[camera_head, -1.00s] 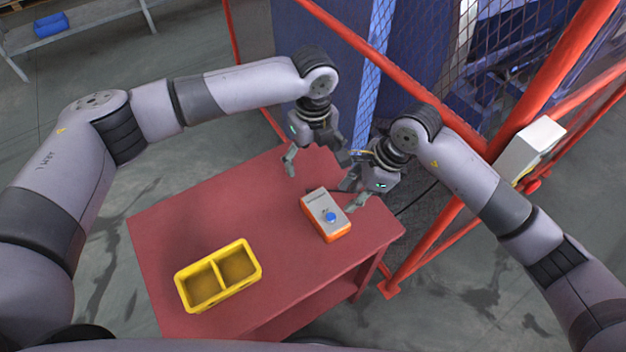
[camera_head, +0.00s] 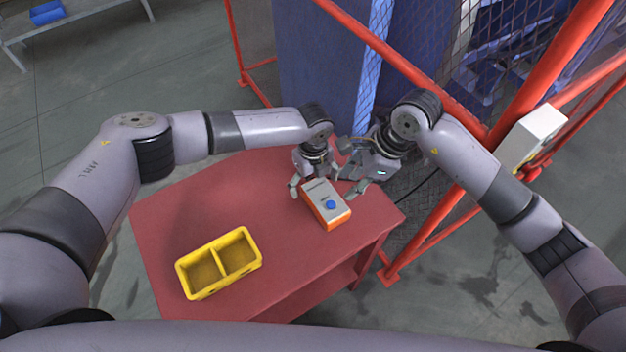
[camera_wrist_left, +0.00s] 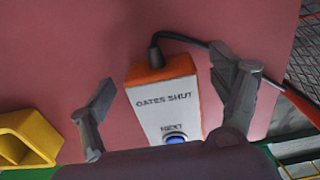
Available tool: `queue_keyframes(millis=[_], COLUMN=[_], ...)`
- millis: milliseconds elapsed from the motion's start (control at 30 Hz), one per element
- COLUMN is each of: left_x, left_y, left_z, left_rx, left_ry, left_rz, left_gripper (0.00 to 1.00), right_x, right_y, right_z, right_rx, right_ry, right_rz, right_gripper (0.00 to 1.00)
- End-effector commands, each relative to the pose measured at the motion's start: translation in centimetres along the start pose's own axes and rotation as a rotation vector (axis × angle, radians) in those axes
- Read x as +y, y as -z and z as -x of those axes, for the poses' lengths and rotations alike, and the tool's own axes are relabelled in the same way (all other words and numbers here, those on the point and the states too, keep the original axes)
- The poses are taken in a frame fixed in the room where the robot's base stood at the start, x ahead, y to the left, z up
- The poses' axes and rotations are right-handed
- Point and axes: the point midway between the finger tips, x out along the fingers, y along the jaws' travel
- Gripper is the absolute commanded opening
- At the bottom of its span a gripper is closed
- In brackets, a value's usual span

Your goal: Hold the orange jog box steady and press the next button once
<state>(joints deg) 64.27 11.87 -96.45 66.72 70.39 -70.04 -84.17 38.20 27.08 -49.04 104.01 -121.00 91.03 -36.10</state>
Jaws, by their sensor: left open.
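The orange jog box (camera_head: 333,219) with a grey face and a blue button (camera_head: 331,204) lies on the red table. In the left wrist view the box (camera_wrist_left: 163,100) reads "GATES SHUT", with "NEXT" above the blue button (camera_wrist_left: 176,140), whose lower part is hidden by my gripper. My left gripper (camera_head: 314,184) is open at the box's far end; in its wrist view one finger stands on each side of the box, with a gap on the left. My right gripper (camera_head: 359,172) is just beyond the box's right side; its finger opening is unclear.
A yellow two-part bin (camera_head: 219,263) sits at the table's front left. A dark cable (camera_wrist_left: 180,38) leaves the box's end. Red fence posts (camera_head: 450,225) and mesh stand close behind and right of the table (camera_head: 180,215). The table's middle left is clear.

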Motion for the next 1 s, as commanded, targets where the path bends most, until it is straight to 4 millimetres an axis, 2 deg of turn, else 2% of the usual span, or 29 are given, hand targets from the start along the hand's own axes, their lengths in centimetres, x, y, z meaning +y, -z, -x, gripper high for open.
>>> queue_keyframes(millis=[233, 1000], left_x=[-0.01, 0.0], left_y=[0.0, -0.03], left_z=[-0.02, 0.02], left_rx=[0.0, 0.0], left_ry=[0.0, 0.0], left_rz=[0.0, 0.0], left_gripper=[0.82, 0.31], right_x=[0.0, 0.0], right_y=[0.0, 0.0], right_z=[0.0, 0.0], right_rx=[0.0, 0.0], right_ry=[0.0, 0.0], right_rz=[0.0, 0.0], right_gripper=[0.33, 0.33])
